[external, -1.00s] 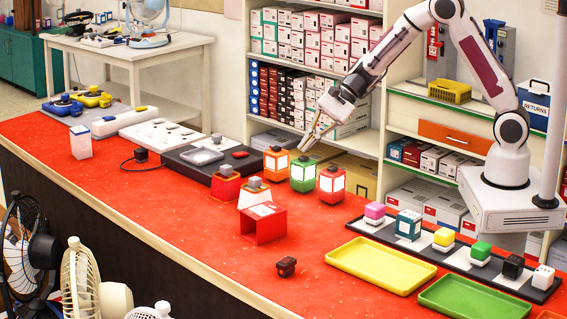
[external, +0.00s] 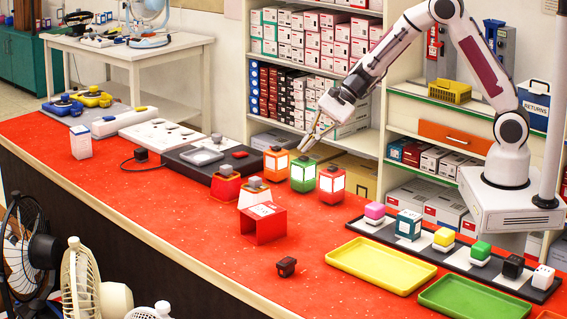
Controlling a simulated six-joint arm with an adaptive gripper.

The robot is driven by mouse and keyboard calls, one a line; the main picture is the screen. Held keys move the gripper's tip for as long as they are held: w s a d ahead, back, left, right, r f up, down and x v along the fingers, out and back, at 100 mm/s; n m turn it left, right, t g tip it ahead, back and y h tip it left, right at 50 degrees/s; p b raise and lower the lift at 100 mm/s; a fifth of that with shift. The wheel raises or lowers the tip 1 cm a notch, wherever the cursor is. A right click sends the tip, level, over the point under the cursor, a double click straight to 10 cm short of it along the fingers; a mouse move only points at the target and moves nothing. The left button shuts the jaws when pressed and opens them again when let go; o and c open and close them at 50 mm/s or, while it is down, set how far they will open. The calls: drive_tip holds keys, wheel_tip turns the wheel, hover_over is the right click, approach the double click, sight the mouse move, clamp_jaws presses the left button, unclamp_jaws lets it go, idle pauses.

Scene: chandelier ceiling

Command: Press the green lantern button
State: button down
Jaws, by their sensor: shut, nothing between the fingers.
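The green lantern (external: 303,176) stands upright on the red counter (external: 200,237), with pale panels and a dark button on top. It is in the middle of a row, between an orange lantern (external: 276,163) on its left and a red lantern (external: 331,185) on its right. My gripper (external: 304,149) is shut and empty. It points down from the upper right, with its tips just above the green lantern's top. I cannot tell whether the tips touch the button.
Two more red-and-white lamps (external: 226,185) and a red stand (external: 264,223) are in front on the left. A yellow tray (external: 381,264), a green tray (external: 474,298) and a row of coloured cubes fill the right side.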

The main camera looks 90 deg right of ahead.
drive_tip(key=shift+f, duration=0.6)
idle(0.8)
drive_tip(key=shift+r, duration=0.75)
idle(0.4)
drive_tip(key=shift+r, duration=3)
